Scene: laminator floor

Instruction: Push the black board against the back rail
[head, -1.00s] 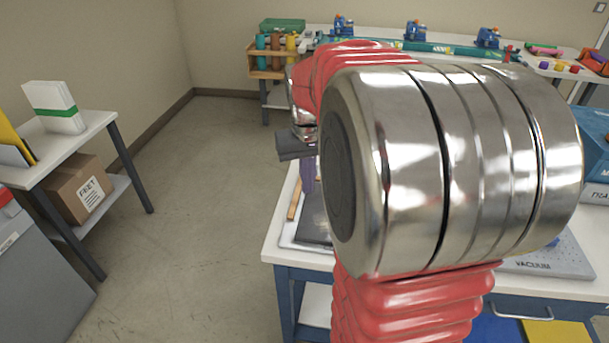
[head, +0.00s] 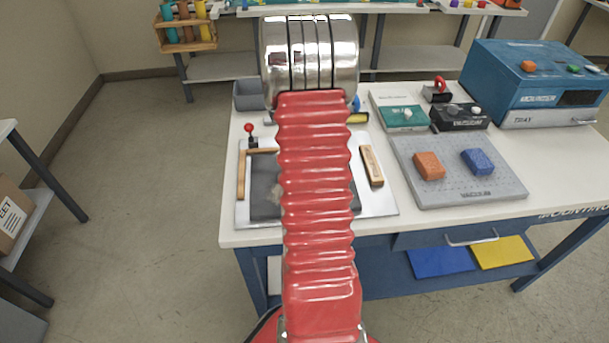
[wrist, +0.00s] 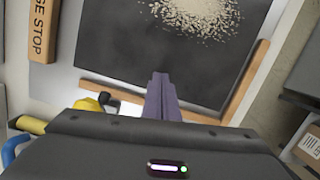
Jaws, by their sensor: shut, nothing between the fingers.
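The black board (head: 264,188) lies on a pale plate (head: 384,204) at the table's left end, partly hidden by my arm. In the wrist view the black board (wrist: 130,40) carries a pile of beige grains (wrist: 200,14). The wooden back rail (wrist: 105,88) runs along the board's lower edge there, with a narrow pale strip seeming to lie between them. A side rail (wrist: 245,82) stands at the right. My gripper (wrist: 161,76) is shut and empty, its purple fingertips over the board's edge by the back rail. I cannot tell whether they touch.
A wooden edge stop block (head: 371,166) lies right of the board. A red-knobbed device (head: 250,130) stands near the back rail's left end. A grey vacuum plate (head: 460,188) with orange and blue blocks and a blue machine (head: 530,80) stand further right.

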